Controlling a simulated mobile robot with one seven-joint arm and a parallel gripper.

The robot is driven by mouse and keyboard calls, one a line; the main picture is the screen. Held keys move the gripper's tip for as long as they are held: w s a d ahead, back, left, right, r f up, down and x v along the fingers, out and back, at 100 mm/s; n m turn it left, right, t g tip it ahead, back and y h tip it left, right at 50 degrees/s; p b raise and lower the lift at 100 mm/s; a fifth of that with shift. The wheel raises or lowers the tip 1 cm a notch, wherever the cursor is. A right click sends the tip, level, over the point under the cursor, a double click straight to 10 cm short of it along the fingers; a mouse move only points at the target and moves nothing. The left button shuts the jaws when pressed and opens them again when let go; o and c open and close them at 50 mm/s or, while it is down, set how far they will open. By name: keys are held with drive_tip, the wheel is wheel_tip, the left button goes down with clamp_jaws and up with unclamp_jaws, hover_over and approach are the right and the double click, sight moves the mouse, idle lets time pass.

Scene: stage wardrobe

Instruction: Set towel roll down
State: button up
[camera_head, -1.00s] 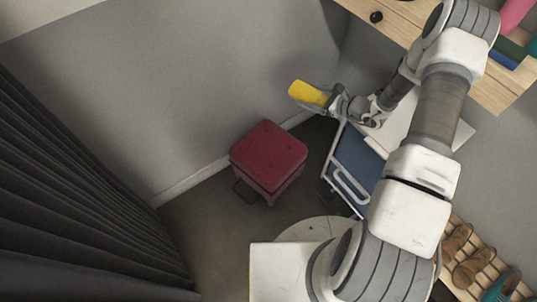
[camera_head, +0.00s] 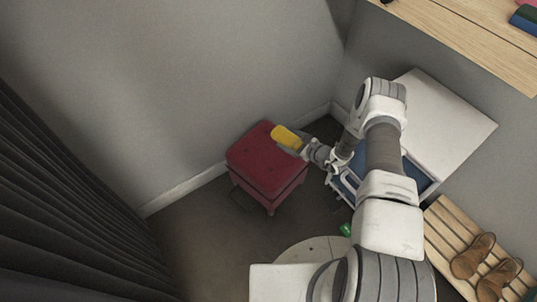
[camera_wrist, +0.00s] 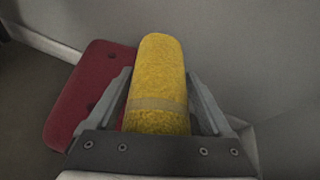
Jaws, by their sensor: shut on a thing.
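The towel roll (camera_head: 285,137) is yellow with a paler band around it. In the wrist view the towel roll (camera_wrist: 158,80) lies lengthwise between the two fingers. My gripper (camera_head: 304,144) is shut on it; the fingers also show in the wrist view (camera_wrist: 160,103). In the head view the roll is over the right back part of the red padded stool (camera_head: 258,165). The stool also shows in the wrist view (camera_wrist: 75,100), left of and behind the roll. I cannot tell whether the roll touches the seat.
A grey wall stands close behind the stool. A blue and white cart or frame (camera_head: 350,180) is right of the stool, beside a white surface (camera_head: 445,115). A slatted wooden rack (camera_head: 440,225) with brown shoes (camera_head: 473,255) is at lower right. A dark curtain (camera_head: 60,210) hangs at left.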

drive_tip(key=b, duration=0.2)
hover_over(268, 158)
wheel_tip(268, 158, down, 5)
drive_tip(key=shift+d, duration=0.1)
drive_tip(key=shift+f+b, duration=1.05)
drive_tip(key=shift+f, duration=0.75)
drive_tip(key=shift+f, duration=0.15)
drive_tip(key=o, duration=1.2)
drive_tip(key=shift+c, duration=0.2)
